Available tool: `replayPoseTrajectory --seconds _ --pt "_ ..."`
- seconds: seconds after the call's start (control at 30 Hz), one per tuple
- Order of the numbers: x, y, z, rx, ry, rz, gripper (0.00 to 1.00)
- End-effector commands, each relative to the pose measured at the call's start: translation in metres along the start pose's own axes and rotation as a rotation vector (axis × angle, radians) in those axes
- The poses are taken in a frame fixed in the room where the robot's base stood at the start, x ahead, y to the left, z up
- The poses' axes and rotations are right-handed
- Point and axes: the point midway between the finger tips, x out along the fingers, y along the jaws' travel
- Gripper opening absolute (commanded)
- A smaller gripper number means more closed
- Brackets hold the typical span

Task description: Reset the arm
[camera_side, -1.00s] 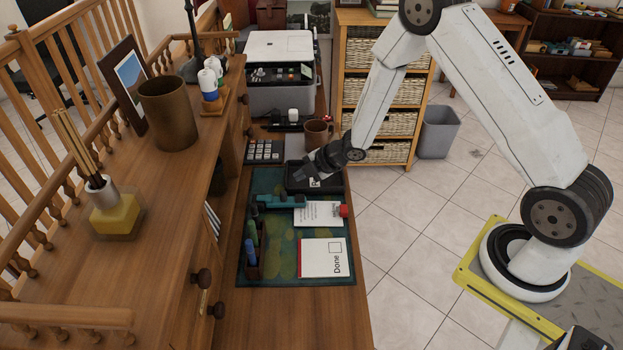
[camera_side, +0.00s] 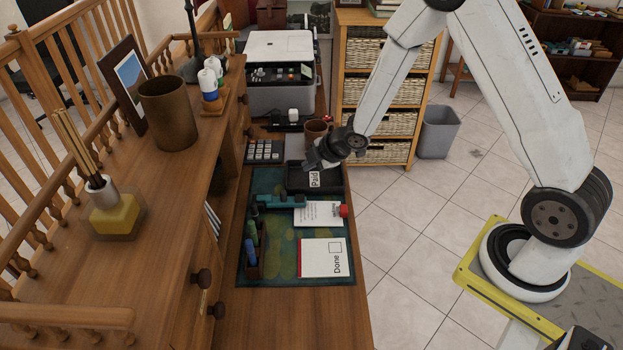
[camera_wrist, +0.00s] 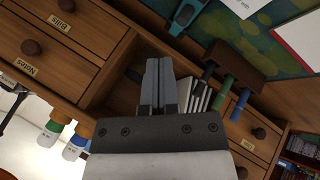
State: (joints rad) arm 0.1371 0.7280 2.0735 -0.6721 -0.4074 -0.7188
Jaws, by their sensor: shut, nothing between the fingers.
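My gripper (camera_side: 316,159) is above the back of the desk, by the black tray (camera_side: 300,188) with the "Paid" label (camera_side: 314,179). In the wrist view my gripper (camera_wrist: 160,62) shows its two fingers together with nothing between them. It is apart from the tray. My white arm reaches in from the right.
The desk mat (camera_side: 285,225) holds a "Done" card (camera_side: 323,258), a white paper (camera_side: 318,213), a teal stapler-like tool (camera_side: 281,201) and a pen holder (camera_side: 253,264). A brown mug (camera_side: 315,131) stands close behind my gripper. The desk's front end is clear.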

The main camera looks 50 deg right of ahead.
Motion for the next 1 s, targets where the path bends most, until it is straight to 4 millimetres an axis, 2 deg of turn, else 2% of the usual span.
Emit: replayPoseTrajectory --seconds 0.17,0.37,0.7,0.9,1.0 --pt "-0.040 0.000 -0.003 0.225 -0.109 -0.017 0.00" --pt "-0.085 -0.014 -0.006 0.496 -0.224 -0.039 0.00" --pt "-0.160 -0.060 -0.015 0.964 -0.394 -0.091 0.00" --pt "-0.190 -0.088 -0.022 1.169 -0.466 -0.126 0.00" --pt "-0.198 -0.096 -0.024 1.225 -0.486 -0.137 0.00"
